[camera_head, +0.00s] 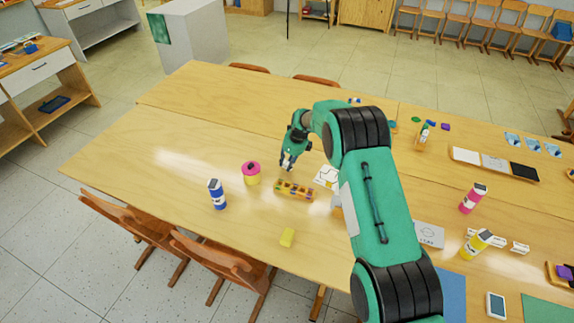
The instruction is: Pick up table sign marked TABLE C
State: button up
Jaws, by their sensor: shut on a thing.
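My gripper (288,163) hangs above the wooden table, left of my green arm's elbow. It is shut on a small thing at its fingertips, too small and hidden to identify. I cannot read TABLE C anywhere in this view. Small white pieces that look like folded cards lie on the right side of the table, one at the yellow bottle (476,245) and another white card (519,247) further right; any lettering is too small to read.
The table's left end (130,150) is clear. Chairs (222,257) line the front.

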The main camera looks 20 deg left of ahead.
aim_at(287, 164)
notch_tip(287, 164, up, 10)
jog(key=p, duration=0.1)
jog(key=shift+f+p, duration=0.2)
jog(key=shift+p, duration=0.15)
dwell(0.5)
